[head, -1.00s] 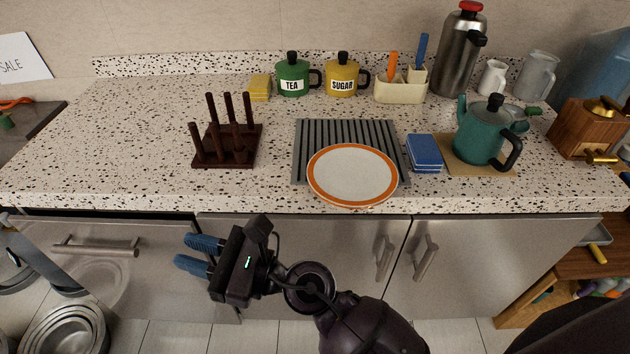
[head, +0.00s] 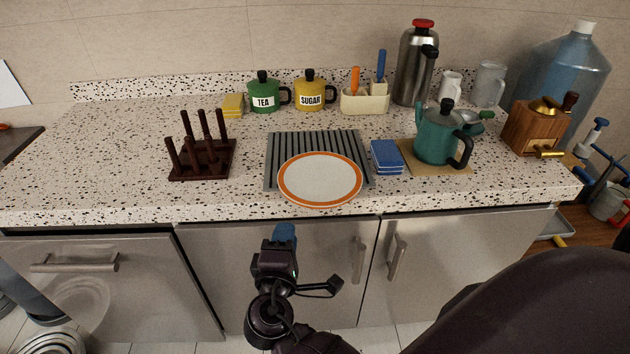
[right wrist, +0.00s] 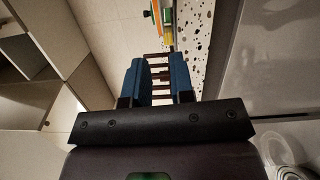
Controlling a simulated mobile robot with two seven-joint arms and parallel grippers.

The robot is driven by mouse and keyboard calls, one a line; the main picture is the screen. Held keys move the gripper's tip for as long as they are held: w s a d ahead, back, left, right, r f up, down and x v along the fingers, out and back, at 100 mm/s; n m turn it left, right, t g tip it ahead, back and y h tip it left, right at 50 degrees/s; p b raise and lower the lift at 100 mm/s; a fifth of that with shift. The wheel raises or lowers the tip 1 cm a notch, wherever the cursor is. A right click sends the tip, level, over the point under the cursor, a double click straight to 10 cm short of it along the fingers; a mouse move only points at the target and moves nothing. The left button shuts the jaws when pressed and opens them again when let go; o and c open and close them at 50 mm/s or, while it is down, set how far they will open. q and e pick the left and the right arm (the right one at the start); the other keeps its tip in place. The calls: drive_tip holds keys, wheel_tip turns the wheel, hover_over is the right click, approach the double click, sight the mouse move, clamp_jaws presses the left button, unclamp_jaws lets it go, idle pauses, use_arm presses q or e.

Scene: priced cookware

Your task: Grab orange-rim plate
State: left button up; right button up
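The orange-rim plate (head: 320,178) is white with an orange band. It lies on the front part of the grey ribbed mat (head: 275,160), and its near edge reaches close to the counter's front edge. My right gripper (head: 285,232) is below and in front of the counter edge, apart from the plate, to its lower left in the head view. In the right wrist view its two blue fingers (right wrist: 158,82) stand apart with nothing between them. My left gripper is not in view.
A dark wooden peg rack (head: 203,162) stands left of the mat. Blue sponges (head: 387,157) and a green teapot (head: 438,137) stand right of it. Green and yellow canisters are behind. Cabinet doors with handles (head: 397,258) lie below the counter.

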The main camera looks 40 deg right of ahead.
sight(293, 202)
drive_tip(key=shift+m+g, duration=0.3)
drive_tip(key=shift+m, duration=0.3)
drive_tip(key=x, duration=0.9)
drive_tip(key=shift+w+d+r+p, duration=0.15)
drive_tip(key=shift+w+p, duration=0.1)
drive_tip(key=shift+p, duration=0.15)
drive_tip(key=shift+w+d, duration=0.45)
clamp_jaws()
